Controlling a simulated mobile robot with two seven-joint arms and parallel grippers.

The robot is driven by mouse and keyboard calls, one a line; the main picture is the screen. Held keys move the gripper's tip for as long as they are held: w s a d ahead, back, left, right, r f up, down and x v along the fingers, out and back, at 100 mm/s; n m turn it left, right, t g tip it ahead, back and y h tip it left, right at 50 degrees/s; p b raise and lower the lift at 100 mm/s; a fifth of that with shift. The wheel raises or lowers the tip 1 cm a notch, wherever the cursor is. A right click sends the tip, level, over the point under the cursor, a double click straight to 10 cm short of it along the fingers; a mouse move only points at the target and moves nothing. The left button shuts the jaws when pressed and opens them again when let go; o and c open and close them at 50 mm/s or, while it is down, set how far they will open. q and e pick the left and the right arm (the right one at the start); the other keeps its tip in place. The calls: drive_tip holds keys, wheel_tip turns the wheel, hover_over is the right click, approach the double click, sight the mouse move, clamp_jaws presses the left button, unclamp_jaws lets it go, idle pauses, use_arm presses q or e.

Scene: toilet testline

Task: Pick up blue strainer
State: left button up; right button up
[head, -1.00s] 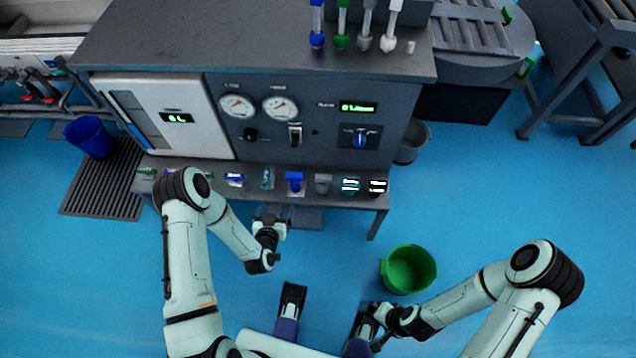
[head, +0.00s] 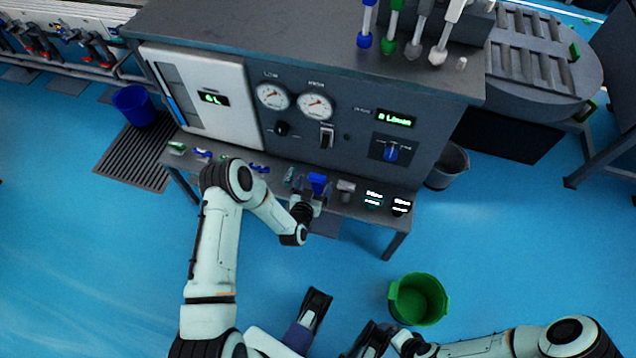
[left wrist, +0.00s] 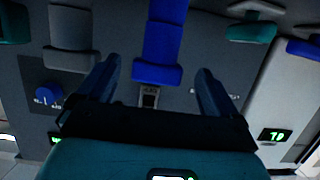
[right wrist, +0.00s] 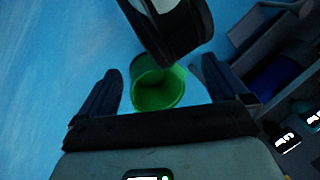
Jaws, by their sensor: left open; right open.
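The blue strainer (head: 317,183) sits on the front shelf of the dark test bench, in a row of small fittings. In the left wrist view the blue strainer (left wrist: 158,45) lies ahead, between the lines of the two fingers. My left gripper (head: 308,205) is at the shelf edge just in front of it; its fingers (left wrist: 158,68) are apart, and I cannot tell whether they touch it. My right gripper (head: 398,344) is low at the bottom of the head view, away from the shelf. In the right wrist view its fingers (right wrist: 160,66) are apart and empty.
A grey fitting (head: 346,190) and a teal one (head: 290,176) flank the strainer closely. The bench panel (head: 340,110) with gauges rises behind. A green bucket (head: 418,298) stands on the floor near my right arm.

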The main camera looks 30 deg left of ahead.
sight(319, 175)
use_arm(q)
drive_tip(key=x, duration=0.1)
drive_tip(key=b+x, duration=0.1)
drive_tip(key=x, duration=0.3)
drive_tip(key=shift+w+r, duration=0.2)
drive_tip(key=shift+r, duration=0.15)
use_arm(e)
drive_tip(key=shift+w+d+f+t+h, duration=0.15)
drive_tip(key=shift+w+d+f, duration=0.2)
drive_tip(key=shift+w, duration=0.25)
drive_tip(key=shift+w+d+f+t+h, duration=0.15)
drive_tip(key=shift+w+d+f, duration=0.1)
drive_tip(key=shift+w+f, duration=0.25)
use_arm(q)
drive_tip(key=shift+c, duration=0.3)
drive_tip(key=c, duration=1.1)
drive_tip(key=shift+o, duration=0.2)
drive_tip(key=shift+r, duration=0.15)
use_arm(e)
drive_tip(key=shift+r, duration=0.1)
